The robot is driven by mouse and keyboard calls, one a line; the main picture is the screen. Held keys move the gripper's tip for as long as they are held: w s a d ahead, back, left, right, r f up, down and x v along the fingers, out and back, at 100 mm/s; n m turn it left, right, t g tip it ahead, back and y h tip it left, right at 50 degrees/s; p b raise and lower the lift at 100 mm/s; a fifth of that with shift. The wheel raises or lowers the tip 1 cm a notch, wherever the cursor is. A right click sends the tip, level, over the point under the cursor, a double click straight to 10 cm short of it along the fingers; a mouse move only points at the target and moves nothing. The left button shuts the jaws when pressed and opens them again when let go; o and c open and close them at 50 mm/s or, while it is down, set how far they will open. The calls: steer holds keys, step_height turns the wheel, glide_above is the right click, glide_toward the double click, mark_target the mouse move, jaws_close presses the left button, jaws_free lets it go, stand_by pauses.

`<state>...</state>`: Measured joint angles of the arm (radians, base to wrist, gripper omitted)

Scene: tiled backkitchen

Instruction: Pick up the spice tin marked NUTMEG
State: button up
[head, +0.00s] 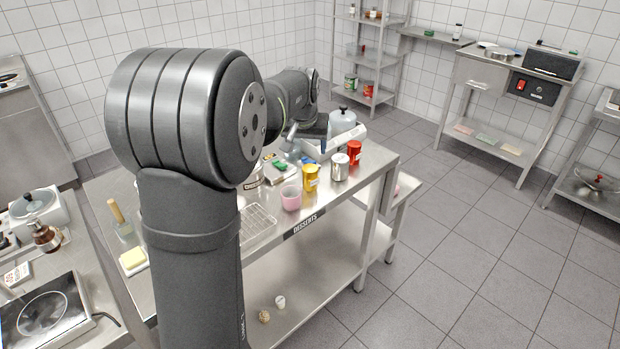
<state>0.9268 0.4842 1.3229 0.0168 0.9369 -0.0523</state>
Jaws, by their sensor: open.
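Several tins stand near the front right edge of the steel table: a yellow tin (310,178), a silver tin (340,168) and a red tin (354,153). Their labels are too small to read, so I cannot tell which is marked NUTMEG. Another silver container with a label (252,183) is partly hidden behind my arm. My gripper (290,138) is small and partly hidden beyond my forearm, above the back part of the table. It is open, apart from the front tins, with nothing visible in it.
A pink cup (290,198) and a wire rack (258,222) are left of the tins. The table's front edge carries a DESSERTS label (305,225). My arm hides much of the table's left.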

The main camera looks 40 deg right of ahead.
mark_target(310, 176)
steer(key=x, duration=1.6)
steer(key=shift+f, duration=0.15)
steer(key=c, duration=1.1)
